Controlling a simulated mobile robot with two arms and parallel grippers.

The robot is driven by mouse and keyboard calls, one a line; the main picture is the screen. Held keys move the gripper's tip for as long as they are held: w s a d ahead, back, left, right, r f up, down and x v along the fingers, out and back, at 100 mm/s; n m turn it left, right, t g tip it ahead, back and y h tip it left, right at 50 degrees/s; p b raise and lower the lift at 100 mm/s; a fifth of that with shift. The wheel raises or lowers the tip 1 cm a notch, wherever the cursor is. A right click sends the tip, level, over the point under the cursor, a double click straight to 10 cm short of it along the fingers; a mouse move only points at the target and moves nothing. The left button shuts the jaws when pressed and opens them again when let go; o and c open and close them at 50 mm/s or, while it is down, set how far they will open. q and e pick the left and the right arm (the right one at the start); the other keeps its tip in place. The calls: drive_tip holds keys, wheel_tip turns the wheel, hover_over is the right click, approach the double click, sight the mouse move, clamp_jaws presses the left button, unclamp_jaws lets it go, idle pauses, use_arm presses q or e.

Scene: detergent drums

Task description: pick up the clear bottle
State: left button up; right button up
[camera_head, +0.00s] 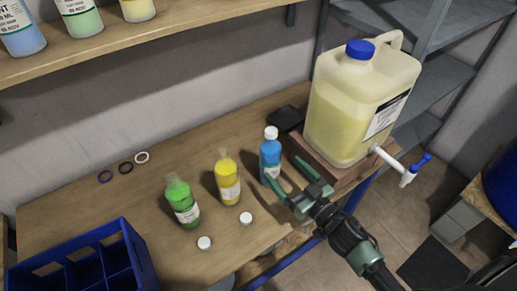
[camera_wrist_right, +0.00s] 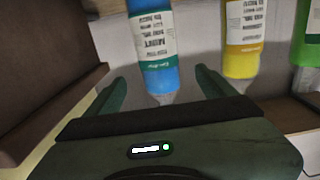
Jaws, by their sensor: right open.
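Three see-through bottles with coloured contents stand upright on the wooden bench; none looks colourless. The blue bottle (camera_head: 270,158) has a white cap. The yellow bottle (camera_head: 227,181) and the green bottle (camera_head: 182,203) stand to its left without white caps. My right gripper (camera_head: 281,168) is open at the blue bottle, its fingers pointing at it. In the right wrist view the blue bottle (camera_wrist_right: 157,48) appears upside down between the open fingers (camera_wrist_right: 160,80), with a gap on both sides. The yellow bottle (camera_wrist_right: 242,45) is beside it there. My left gripper is not in view.
A large jug (camera_head: 350,105) with a blue cap and a spigot stands on a wooden block right of the blue bottle. A blue crate (camera_head: 133,252) is at front left. Two white caps (camera_head: 246,218) and several rings (camera_head: 124,167) lie on the bench (camera_head: 70,205). A shelf overhangs the back.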

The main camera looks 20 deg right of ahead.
sight(277, 159)
drive_tip(key=shift+w+a+r, duration=0.2)
drive_tip(key=shift+w, duration=0.3)
drive_tip(key=shift+w+a+r, duration=0.2)
drive_tip(key=shift+w, duration=0.3)
drive_tip(key=shift+w+a+r+p, duration=0.2)
drive_tip(key=shift+w+p, duration=0.2)
drive_tip(key=shift+w, duration=0.15)
drive_tip(key=shift+w+a+r+p, duration=0.1)
drive_tip(key=shift+w+r+p, duration=0.05)
drive_tip(key=shift+w+p, duration=0.3)
drive_tip(key=x, duration=0.3)
drive_tip(key=shift+w+a+f, duration=0.1)
drive_tip(key=shift+w+f, duration=0.15)
drive_tip(key=shift+w, duration=0.2)
drive_tip(key=c, duration=1.5)
clamp_jaws()
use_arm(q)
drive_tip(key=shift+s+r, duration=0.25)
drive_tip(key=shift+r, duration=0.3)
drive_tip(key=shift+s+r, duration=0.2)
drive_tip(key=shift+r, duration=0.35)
use_arm(e)
drive_tip(key=shift+r, duration=0.1)
